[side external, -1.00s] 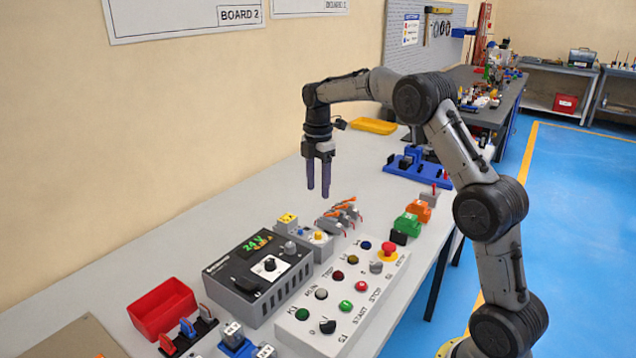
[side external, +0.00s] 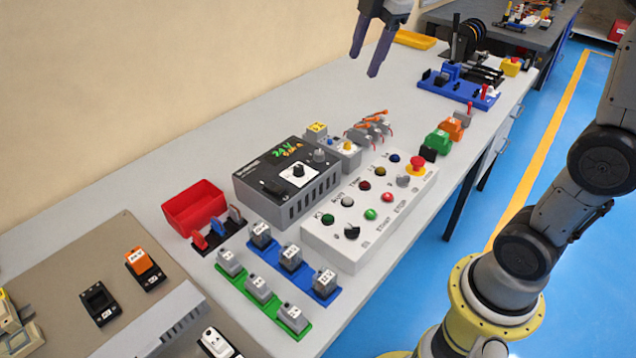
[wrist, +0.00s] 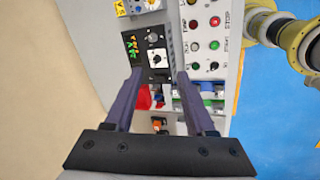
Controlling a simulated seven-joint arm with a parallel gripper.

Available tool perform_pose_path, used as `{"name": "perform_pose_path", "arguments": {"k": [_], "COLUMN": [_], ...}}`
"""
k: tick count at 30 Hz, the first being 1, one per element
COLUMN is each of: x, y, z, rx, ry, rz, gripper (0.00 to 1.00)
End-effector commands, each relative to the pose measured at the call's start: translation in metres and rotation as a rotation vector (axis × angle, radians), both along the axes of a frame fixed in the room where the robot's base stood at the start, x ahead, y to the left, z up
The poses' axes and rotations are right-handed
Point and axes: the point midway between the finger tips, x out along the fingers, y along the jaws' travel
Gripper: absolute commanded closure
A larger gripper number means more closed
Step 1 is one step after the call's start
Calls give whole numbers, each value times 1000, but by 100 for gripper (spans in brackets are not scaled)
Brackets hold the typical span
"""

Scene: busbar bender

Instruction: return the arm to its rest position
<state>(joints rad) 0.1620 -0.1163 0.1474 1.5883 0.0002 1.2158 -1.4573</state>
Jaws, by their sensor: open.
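My gripper (side external: 363,64) hangs at the top of the side external view with its two dark fingers pointing down. It is apart and empty, in the air above the grey bench (side external: 312,107). In the wrist view my gripper (wrist: 160,72) shows a clear gap between its fingers, with only the bench items far below. The upper part of my arm is cut off by the top of the side external view.
Below are a 24 V power supply (side external: 288,185), a white button panel (side external: 370,212), a red bin (side external: 195,207) and several grey blocks. A blue-based fixture (side external: 458,88) and a yellow tray (side external: 413,40) stand farther back. The air around my fingers looks free.

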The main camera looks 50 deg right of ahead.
Motion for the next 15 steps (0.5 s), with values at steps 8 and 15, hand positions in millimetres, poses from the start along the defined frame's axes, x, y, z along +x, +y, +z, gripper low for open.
{"name": "perform_pose_path", "arguments": {"k": [8, 15], "x": [-113, -189], "y": [45, 60], "z": [-4, -62], "rx": [144, 359], "ry": [-148, -211], "rz": [-304, -724], "gripper": [45, 45]}}
